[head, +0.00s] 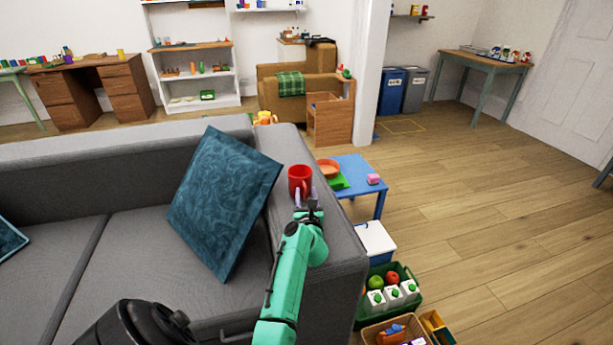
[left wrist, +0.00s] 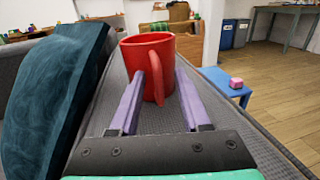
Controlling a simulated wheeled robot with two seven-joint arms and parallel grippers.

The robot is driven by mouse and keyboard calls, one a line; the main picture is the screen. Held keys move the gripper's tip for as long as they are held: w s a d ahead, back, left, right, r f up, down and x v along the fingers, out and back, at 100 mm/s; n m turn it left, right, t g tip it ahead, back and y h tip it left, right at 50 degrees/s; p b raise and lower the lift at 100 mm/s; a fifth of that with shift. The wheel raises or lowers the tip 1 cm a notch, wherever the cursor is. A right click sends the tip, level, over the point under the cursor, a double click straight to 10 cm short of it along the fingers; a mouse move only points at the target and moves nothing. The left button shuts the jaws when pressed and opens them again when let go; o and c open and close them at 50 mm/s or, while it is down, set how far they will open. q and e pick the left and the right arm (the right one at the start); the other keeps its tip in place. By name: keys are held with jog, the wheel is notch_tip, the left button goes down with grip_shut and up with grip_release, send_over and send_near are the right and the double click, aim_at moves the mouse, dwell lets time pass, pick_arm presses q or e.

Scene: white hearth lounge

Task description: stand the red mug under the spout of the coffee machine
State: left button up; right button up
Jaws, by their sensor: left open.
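The red mug (head: 300,180) stands upright on the grey sofa's armrest. In the left wrist view the mug (left wrist: 146,55) is straight ahead, with its handle toward me. My left gripper (head: 306,196) is just on the near side of the mug. Its two purple fingers (left wrist: 159,73) are apart, one on each side of the handle, and not closed on it. I cannot tell whether a finger touches the mug. I cannot make out a coffee machine in either view. My right gripper is not in view.
A teal cushion (head: 224,203) leans close to the left of my arm. Right of the armrest are a small blue table (head: 359,165) with an orange bowl (head: 329,168) and a green crate (head: 403,306). The wooden floor (head: 490,215) on the right is open.

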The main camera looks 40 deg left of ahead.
pick_arm(q)
jog(key=shift+w+a+f, duration=0.3)
jog(key=shift+w+f, duration=0.1)
jog(key=shift+w, duration=0.1)
jog(key=shift+s+r, duration=0.15)
jog(key=shift+s+d+r, duration=0.25)
jog(key=shift+s+r, duration=0.15)
jog(key=shift+r, duration=0.05)
jog(key=c, duration=0.3)
jog(key=shift+s+r, duration=0.15)
grip_shut()
jog(key=shift+f, duration=0.25)
jog(key=shift+f, duration=0.15)
